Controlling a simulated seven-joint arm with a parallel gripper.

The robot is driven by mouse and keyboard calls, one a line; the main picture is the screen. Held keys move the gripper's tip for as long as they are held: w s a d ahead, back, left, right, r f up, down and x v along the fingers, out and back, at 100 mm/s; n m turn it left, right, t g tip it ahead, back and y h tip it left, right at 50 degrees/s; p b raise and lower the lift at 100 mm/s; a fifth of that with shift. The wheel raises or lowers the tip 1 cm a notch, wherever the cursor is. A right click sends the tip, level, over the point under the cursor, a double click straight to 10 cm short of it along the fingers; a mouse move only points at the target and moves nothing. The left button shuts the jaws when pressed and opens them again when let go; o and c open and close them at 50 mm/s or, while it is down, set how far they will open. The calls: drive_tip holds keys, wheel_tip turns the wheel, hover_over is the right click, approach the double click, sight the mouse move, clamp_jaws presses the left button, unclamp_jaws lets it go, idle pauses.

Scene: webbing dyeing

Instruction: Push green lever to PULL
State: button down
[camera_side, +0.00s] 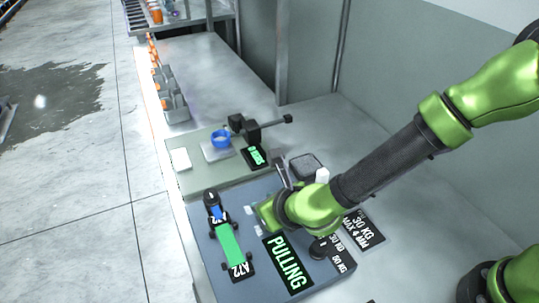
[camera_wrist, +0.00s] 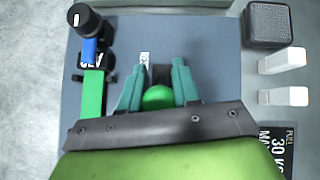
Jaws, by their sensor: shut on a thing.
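My gripper (camera_wrist: 158,88) has its two teal fingers closed around the round green knob of the green lever (camera_wrist: 158,98). The knob shows between the fingers in the wrist view, and the lever's shaft is hidden. In the side view my gripper (camera_side: 262,213) is low over the blue-grey machine plate (camera_side: 205,258), and the lever is hidden there. A small white label (camera_wrist: 145,58) lies just beyond the fingers; its word is too small to read.
Left of my gripper, a green strap (camera_side: 230,244) and a blue piece (camera_side: 215,213) run between black clamps, with a black knob (camera_wrist: 84,18) at the far end. A dark box (camera_wrist: 271,24) and white blocks (camera_wrist: 283,61) stand to the right.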

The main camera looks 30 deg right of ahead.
drive_tip(key=shift+s+d+f, duration=0.1)
drive_tip(key=shift+s+f, duration=0.1)
drive_tip(key=shift+f, duration=0.05)
drive_tip(key=c, duration=0.8)
unclamp_jaws()
drive_tip(key=shift+c, duration=0.2)
drive_tip(key=shift+r, duration=0.2)
drive_tip(key=shift+s+r, duration=0.2)
drive_tip(key=shift+r, duration=0.05)
drive_tip(key=v, duration=1.6)
drive_tip(key=shift+f, duration=0.1)
